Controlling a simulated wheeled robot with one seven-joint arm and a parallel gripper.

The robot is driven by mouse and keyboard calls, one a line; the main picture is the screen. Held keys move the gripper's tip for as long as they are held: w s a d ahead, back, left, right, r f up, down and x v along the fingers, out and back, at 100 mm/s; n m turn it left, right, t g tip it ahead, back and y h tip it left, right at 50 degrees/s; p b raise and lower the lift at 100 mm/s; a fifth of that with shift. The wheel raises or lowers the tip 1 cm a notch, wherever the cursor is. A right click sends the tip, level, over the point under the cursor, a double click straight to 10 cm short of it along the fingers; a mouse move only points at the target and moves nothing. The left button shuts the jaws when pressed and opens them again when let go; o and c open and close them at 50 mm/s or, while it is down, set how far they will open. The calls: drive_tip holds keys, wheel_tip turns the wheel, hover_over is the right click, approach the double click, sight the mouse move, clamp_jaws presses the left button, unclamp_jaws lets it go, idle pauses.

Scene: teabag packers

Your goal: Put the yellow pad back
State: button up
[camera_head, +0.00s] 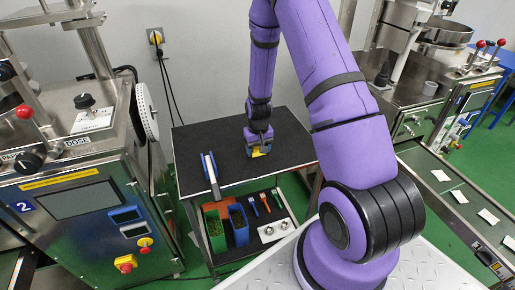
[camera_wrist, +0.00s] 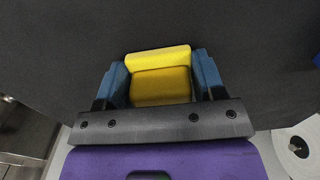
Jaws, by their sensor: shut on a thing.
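The yellow pad (camera_wrist: 160,85) sits between the two blue fingers of my gripper (camera_wrist: 161,80) in the wrist view. Both fingers press on its sides.
A blue and white tool (camera_head: 211,172) lies on the table's left part. Machines stand left (camera_head: 75,200) and right (camera_head: 440,100) of the table.

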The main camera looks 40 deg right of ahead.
drive_tip(key=shift+f, duration=0.15)
drive_tip(key=o, duration=0.8)
drive_tip(key=shift+o, duration=0.2)
drive_tip(key=s+a+r+t, duration=0.1)
drive_tip(key=a+r, duration=0.1)
drive_tip(key=r, duration=1.1)
drive_tip(key=s+a+r, duration=0.2)
drive_tip(key=r, duration=1)
drive_tip(key=s+a+r+n+t, duration=0.1)
drive_tip(key=s+a+r, duration=0.3)
drive_tip(key=s+r, duration=0.5)
drive_tip(key=s+a+r+n+t, duration=0.2)
drive_tip(key=s+a+r, duration=0.3)
drive_tip(key=s+r, duration=0.5)
drive_tip(key=s+t, duration=0.1)
drive_tip(key=s, duration=0.3)
drive_tip(key=shift+s, duration=0.25)
